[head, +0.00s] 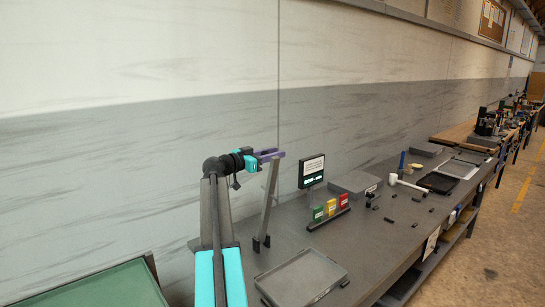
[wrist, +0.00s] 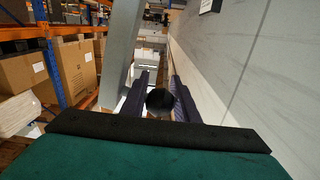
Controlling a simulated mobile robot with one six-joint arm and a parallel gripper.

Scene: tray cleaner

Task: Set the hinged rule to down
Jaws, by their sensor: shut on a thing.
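The hinged rule (head: 268,200) is a long grey bar. It stands nearly upright from a black bracket (head: 261,242) on the workbench, its top leaning slightly right. My gripper (head: 273,155), with purple fingers, is at the rule's upper end. In the wrist view my gripper (wrist: 160,82) has its fingers on both sides of a round black knob (wrist: 160,101) and is shut on it. The grey bar (wrist: 121,55) runs just left of the fingers there. How the knob joins the bar is hidden.
A shallow grey tray (head: 302,277) lies on the bench (head: 375,235) in front of the bracket. A black sign (head: 312,170), coloured blocks (head: 330,207), a grey box (head: 355,184) and a white-headed mallet (head: 394,179) stand to the right. The wall (head: 130,170) is close behind.

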